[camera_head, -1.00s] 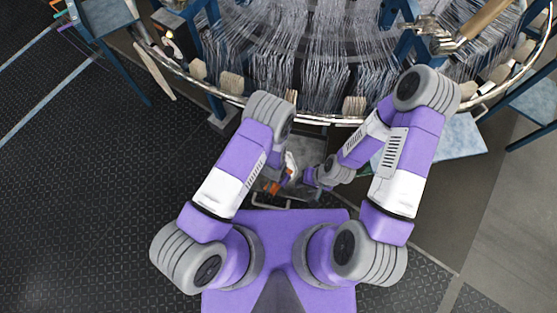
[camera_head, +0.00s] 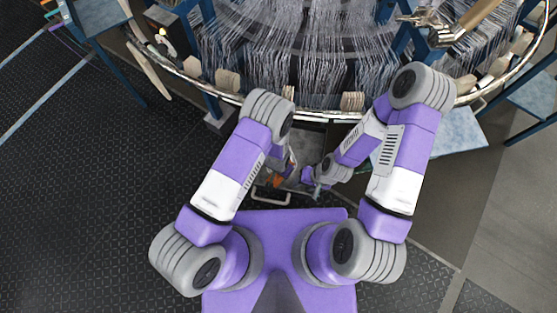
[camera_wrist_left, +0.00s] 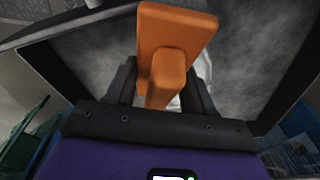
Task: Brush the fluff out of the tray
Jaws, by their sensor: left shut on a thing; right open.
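The orange brush (camera_wrist_left: 175,45) is gripped in my left gripper (camera_wrist_left: 165,95), which is shut on it. In the head view only a small orange part of the brush (camera_head: 279,181) shows beside my left arm. The tray (camera_wrist_left: 299,88) has dark walls and lies beyond the brush in the left wrist view. Grey, mottled fluff (camera_wrist_left: 268,52) covers its floor there. In the head view the tray (camera_head: 312,143) sits under the loom's front edge, partly hidden by my arms. My right gripper (camera_head: 317,192) is open near the tray's front right; its fingertips are small in view.
The circular loom (camera_head: 300,114) with its rim and many threads curves above and behind the tray. A metal handle (camera_head: 270,197) sticks out in front. A blue-legged table (camera_head: 462,133) stands at right. Dark textured floor (camera_head: 90,200) is free at left.

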